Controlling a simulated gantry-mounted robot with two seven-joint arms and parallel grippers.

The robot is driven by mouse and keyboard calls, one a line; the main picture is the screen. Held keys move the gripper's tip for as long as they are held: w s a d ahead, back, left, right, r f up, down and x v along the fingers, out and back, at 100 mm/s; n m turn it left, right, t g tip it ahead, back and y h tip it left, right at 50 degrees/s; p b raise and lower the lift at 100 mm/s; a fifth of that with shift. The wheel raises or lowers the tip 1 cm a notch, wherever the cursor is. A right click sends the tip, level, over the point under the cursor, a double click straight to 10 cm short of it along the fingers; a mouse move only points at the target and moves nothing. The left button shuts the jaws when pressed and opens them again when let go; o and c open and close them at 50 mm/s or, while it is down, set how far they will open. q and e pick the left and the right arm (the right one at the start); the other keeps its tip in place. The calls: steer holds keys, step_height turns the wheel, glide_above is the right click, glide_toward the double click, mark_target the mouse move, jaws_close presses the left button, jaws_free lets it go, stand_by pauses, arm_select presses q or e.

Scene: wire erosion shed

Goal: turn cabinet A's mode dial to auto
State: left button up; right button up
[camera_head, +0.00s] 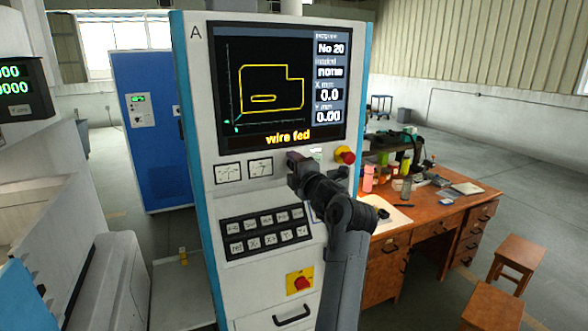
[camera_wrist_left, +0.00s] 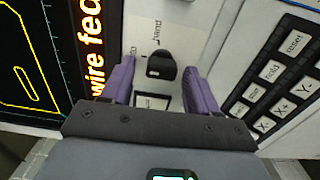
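Cabinet A (camera_head: 199,110) is the tall white panel with blue edges and the letter A at its top left. Its mode dial shows in the left wrist view as a small black knob (camera_wrist_left: 161,66) on the white panel, with small printed labels beside it. My left gripper (camera_wrist_left: 160,84) is open, its two purple fingers on either side of the knob with a gap on each side. In the head view my left gripper (camera_head: 298,165) is in front of the panel below the screen and hides the dial. The knob's pointing direction is unclear. My right gripper is not in view.
The screen (camera_head: 275,85) reads "wire fed". A red stop button (camera_head: 345,155) is close right of my gripper. A black keypad (camera_head: 265,230) and a red switch on a yellow plate (camera_head: 300,281) are below. A cluttered wooden desk (camera_head: 455,205) stands at right.

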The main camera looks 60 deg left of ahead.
arm_select(q)
steer(key=s+d+b, duration=0.1)
steer(key=d, duration=0.9)
steer(key=shift+s+d, duration=0.3)
steer(key=shift+d, duration=0.1)
